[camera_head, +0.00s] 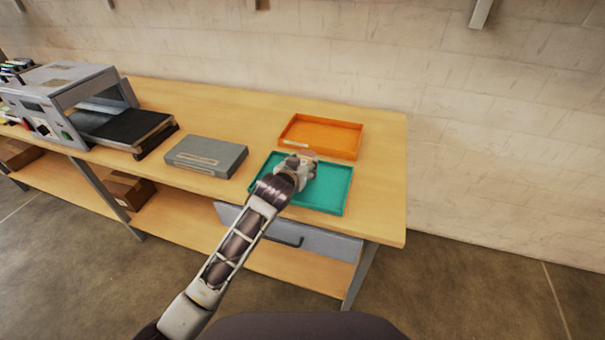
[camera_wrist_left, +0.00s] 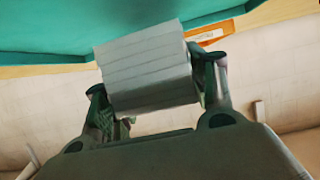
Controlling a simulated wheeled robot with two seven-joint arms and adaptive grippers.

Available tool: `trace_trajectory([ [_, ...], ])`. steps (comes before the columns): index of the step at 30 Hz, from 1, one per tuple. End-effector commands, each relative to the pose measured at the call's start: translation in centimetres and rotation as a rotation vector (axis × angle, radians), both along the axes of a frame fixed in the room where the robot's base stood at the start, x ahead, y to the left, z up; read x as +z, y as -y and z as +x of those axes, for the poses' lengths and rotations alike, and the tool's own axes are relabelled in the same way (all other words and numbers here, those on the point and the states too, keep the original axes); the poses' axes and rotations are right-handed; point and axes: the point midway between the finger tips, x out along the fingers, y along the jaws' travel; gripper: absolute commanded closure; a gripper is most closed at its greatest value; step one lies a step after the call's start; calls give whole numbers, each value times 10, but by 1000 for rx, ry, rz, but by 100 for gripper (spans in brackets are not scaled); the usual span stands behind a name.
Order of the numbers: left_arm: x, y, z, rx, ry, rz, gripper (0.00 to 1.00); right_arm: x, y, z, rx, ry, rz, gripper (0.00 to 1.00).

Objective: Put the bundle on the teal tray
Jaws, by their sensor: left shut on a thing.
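The teal tray (camera_head: 333,190) lies on the bench near its right end. My left gripper (camera_head: 300,163) is over the tray, its arm reaching in from the front left. In the left wrist view the bundle (camera_wrist_left: 150,68), a grey-white block with layered lines, sits between the two fingers, and the gripper is shut on it. The teal tray also shows there (camera_wrist_left: 60,30), beyond the bundle. The head view does not show clearly whether the bundle touches the tray. The gripper hides most of the bundle in the head view. My right gripper is not in view.
An orange tray (camera_head: 320,136) lies just behind the teal one. A flat grey box (camera_head: 206,156) is to the left, and the laminator (camera_head: 65,100) stands farther left. A drawer with a dark handle (camera_head: 285,238) is under the bench top. The bench's right end is clear.

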Motion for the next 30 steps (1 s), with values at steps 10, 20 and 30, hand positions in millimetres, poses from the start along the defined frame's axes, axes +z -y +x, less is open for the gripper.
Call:
trace_trajectory([
  [10,-2,0,0,0,1,0,80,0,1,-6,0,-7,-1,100],
  [20,-33,0,0,0,0,0,80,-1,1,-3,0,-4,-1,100],
  [30,-37,0,0,-1,2,-1,80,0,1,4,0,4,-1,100],
])
